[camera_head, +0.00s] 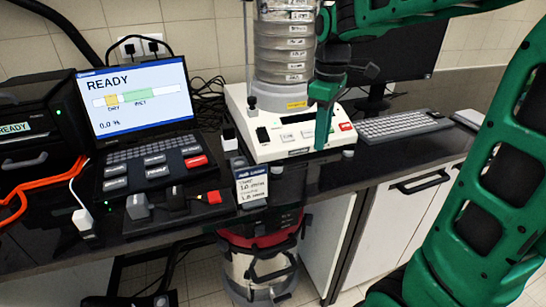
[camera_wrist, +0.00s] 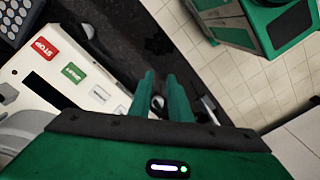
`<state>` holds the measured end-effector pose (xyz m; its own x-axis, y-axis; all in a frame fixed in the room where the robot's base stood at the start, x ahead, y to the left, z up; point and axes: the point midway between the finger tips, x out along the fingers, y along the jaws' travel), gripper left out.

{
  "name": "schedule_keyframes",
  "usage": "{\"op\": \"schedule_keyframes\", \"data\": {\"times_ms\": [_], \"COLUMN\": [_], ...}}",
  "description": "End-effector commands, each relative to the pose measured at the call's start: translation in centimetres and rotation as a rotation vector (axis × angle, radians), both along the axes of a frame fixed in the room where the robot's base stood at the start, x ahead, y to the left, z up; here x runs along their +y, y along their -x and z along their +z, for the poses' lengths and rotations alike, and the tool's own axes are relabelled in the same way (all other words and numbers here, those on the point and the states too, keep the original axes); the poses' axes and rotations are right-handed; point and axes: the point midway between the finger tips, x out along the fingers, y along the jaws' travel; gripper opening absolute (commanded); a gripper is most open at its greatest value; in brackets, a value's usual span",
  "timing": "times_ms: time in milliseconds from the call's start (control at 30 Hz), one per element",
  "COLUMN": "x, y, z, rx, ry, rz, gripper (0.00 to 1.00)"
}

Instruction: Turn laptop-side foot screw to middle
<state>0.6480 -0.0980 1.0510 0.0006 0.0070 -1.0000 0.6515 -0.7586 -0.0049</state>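The white sieve shaker (camera_head: 300,145) stands on the dark bench with a stack of clear sieves on top. Its laptop-side front foot screw (camera_head: 277,168) is a small pale knob under the left front corner. A second foot (camera_head: 348,153) shows under the right front. My gripper (camera_head: 323,140) hangs at the shaker's front panel, right of the laptop-side foot. In the wrist view its two green fingers (camera_wrist: 161,75) are slightly apart with nothing held. A pale knob (camera_wrist: 157,102) shows partly between them, apparently the laptop-side foot; whether they touch it is unclear.
The laptop (camera_head: 140,100) reads READY at left. A small label card (camera_head: 251,186) stands close left of the foot. A keyboard (camera_head: 404,124) lies at right. A red-banded vacuum (camera_head: 262,260) stands below the bench edge.

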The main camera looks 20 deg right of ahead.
Motion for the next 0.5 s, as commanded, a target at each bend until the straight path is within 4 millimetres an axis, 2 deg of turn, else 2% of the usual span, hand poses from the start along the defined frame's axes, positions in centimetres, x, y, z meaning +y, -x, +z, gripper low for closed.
{"op": "schedule_keyframes", "data": {"times_ms": [33,100,200,333,500], "x": [1.9,4.0,6.5,8.4,8.9], "y": [-2.2,-4.5,-6.7,-8.2,-8.5], "z": [0.2,0.6,0.8,0.9,-0.1], "rx": [0.002,0.002,0.001,0.001,0.002], "ry": [0.003,0.003,0.005,0.006,0.006], "rz": [0.126,0.279,0.442,0.56,0.593], "gripper": [0.17,0.17,0.17,0.17,0.17]}}
